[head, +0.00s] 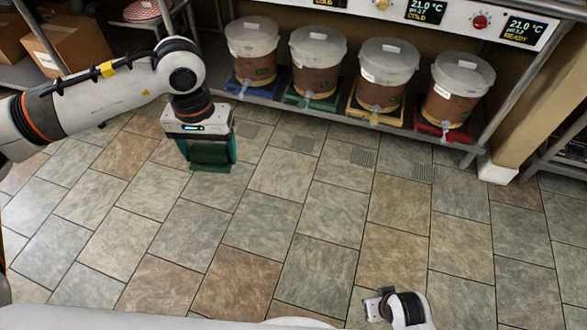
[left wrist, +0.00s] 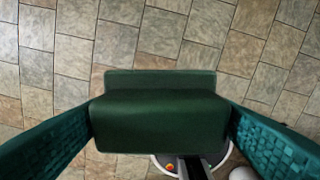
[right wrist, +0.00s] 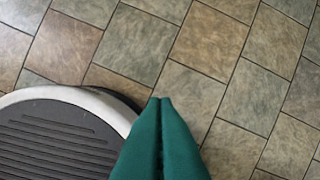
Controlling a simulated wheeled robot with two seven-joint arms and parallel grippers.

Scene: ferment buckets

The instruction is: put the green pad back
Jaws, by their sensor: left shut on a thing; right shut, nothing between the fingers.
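The dark green pad (left wrist: 160,120) is a folded-looking block between the two teal fingers of my left gripper (left wrist: 160,125), touching both in the left wrist view. In the head view the left gripper (head: 208,160) hangs above the tiled floor, left of and in front of the bucket shelf, with the pad (head: 209,153) between its fingers. My right gripper (right wrist: 160,105) is shut and empty in the right wrist view, over the floor. In the head view its arm end is at the bottom right; its fingertips are hard to make out.
Several lidded brown buckets with taps stand on a low shelf (head: 345,112), on blue (head: 238,88), green (head: 290,97), yellow (head: 358,113) and red (head: 440,131) mats. A display panel (head: 455,15) is above. Cardboard boxes (head: 75,42) are at left. The floor (head: 270,220) is clear.

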